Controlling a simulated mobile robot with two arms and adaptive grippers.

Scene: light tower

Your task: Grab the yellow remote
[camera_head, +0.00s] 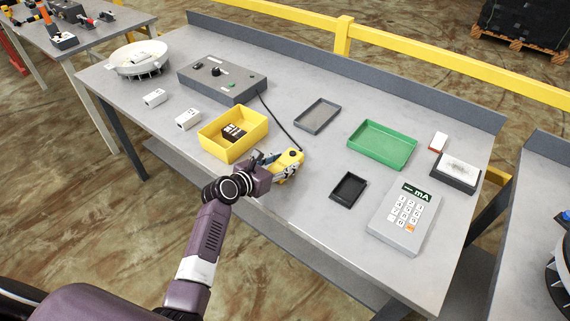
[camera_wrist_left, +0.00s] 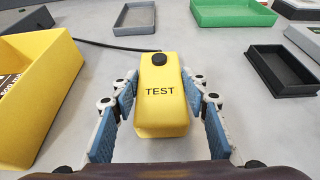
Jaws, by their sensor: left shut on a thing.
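The yellow remote (camera_head: 291,157) lies at the front middle of the grey workbench. It is a yellow box with a black round button on top and the word TEST, clear in the left wrist view (camera_wrist_left: 162,105). A black cable runs from near its far end to a grey control box (camera_head: 222,80). My left gripper (camera_head: 280,168) is at the remote, with its blue-padded fingers on either side, shut on it. It still appears to be at table level. My right gripper does not show.
A yellow bin (camera_head: 261,127) with a dark labelled item stands just left of the remote. Grey (camera_head: 318,115), green (camera_head: 383,161) and black (camera_head: 349,188) trays lie to the right, with a keypad device (camera_head: 404,217) beyond.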

